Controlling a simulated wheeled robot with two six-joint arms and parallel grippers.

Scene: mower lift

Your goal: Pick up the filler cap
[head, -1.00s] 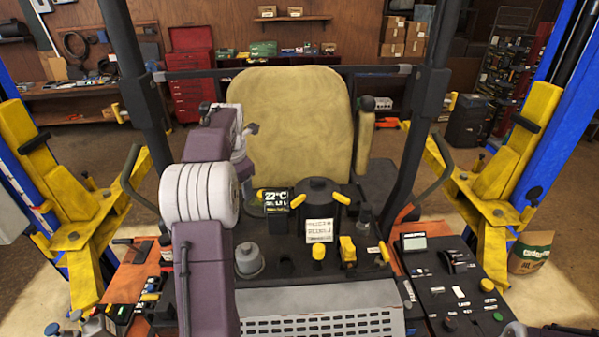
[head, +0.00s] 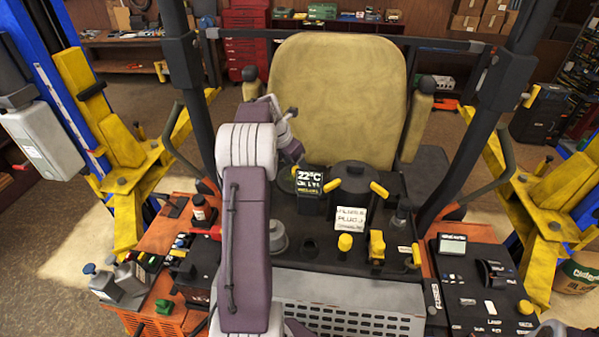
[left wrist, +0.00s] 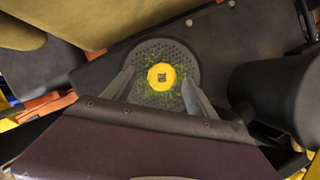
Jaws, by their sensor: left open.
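In the left wrist view, a yellow round cap (left wrist: 161,76) with a dark symbol sits at the middle of a dark grey, textured disc (left wrist: 150,52) with greenish stains. It looks like the filler cap. My left gripper (left wrist: 158,80) is open, one finger on either side of the yellow cap in this view; I cannot tell how far above it they are. In the head view, my left gripper (head: 293,150) hangs over the console, just behind the display marked 22°C (head: 309,182). The cap is not clearly visible there. My right gripper is not in view.
A black round lidded part (head: 352,180) stands right of the display, with a white label card (head: 351,218) in front. A grey dome (head: 272,236), yellow knobs (head: 345,242) and levers crowd the console. The seat (head: 338,95) rises behind. Black posts flank the console.

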